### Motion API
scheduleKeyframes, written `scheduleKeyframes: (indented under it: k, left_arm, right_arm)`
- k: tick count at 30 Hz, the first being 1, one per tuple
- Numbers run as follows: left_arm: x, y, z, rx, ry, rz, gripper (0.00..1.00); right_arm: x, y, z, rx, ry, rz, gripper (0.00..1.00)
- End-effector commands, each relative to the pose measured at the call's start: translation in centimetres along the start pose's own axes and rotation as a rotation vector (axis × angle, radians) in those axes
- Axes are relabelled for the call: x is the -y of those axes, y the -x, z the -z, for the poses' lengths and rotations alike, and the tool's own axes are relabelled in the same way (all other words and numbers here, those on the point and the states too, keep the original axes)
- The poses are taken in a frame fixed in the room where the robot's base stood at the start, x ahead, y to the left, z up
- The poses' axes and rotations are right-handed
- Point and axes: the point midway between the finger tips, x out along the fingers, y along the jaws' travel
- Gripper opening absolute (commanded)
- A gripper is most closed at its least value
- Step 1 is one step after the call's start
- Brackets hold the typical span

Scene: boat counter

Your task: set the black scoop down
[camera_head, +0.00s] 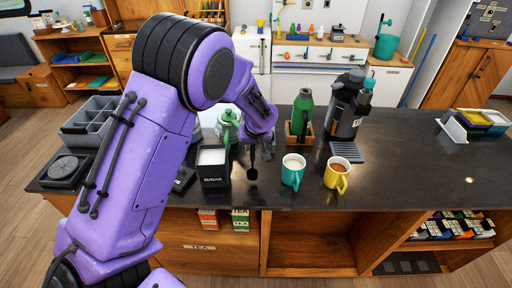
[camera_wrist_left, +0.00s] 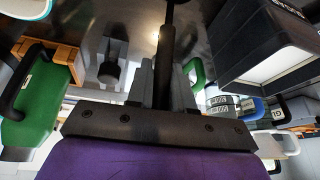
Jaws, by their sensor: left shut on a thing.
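My left gripper (camera_head: 256,143) is shut on the black scoop (camera_head: 252,173), which hangs below it with its bowl end down. The scoop is over the dark counter, between the black sugar box and the teal mug. I cannot tell whether its tip touches the counter. In the left wrist view, the scoop's dark handle (camera_wrist_left: 167,48) runs up from between the fingers (camera_wrist_left: 163,85); its far end is cut off by the frame's top edge. The black sugar box (camera_head: 213,179), with white contents, stands left of the scoop. My right gripper is not in view.
A teal mug (camera_head: 292,176) and a yellow mug (camera_head: 337,178) stand close to the right. Behind are a green kettle (camera_head: 228,128), a green bottle (camera_head: 302,112) in a wooden holder and a coffee machine (camera_head: 346,105). The counter (camera_head: 415,170) is clear farther right.

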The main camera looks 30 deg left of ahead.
Motion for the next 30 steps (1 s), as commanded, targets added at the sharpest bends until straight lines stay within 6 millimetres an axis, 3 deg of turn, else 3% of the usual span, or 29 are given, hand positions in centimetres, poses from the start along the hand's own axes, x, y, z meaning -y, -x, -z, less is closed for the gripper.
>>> scheduleKeyframes:
  k: [3, 10, 11, 13, 23, 26, 30]
  left_arm:
    - [-0.5, -2.1, -0.9, 0.004, -0.006, 0.003, 0.00]
    - [-0.6, -2.5, -1.1, 0.001, -0.005, -0.001, 0.00]
    - [-0.6, -2.5, -1.1, 0.002, -0.005, -0.001, 0.24]
    - [-0.6, -2.5, -1.1, 0.002, -0.005, 0.000, 0.47]
    - [-0.5, -2.2, -1.0, 0.001, -0.003, 0.000, 0.47]
    - [-0.5, -0.8, -1.0, -0.002, -0.003, -0.001, 0.47]
    - [-0.6, 2.7, -1.0, -0.004, -0.002, -0.004, 0.47]
  right_arm:
    - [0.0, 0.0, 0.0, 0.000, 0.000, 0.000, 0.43]
    - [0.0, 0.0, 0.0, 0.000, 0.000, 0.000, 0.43]
    - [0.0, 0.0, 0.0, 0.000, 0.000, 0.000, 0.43]
    - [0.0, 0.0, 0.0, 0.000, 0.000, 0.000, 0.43]
    - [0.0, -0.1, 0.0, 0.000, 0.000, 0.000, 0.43]
    - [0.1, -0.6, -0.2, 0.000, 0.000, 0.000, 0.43]
    - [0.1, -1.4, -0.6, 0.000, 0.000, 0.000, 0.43]
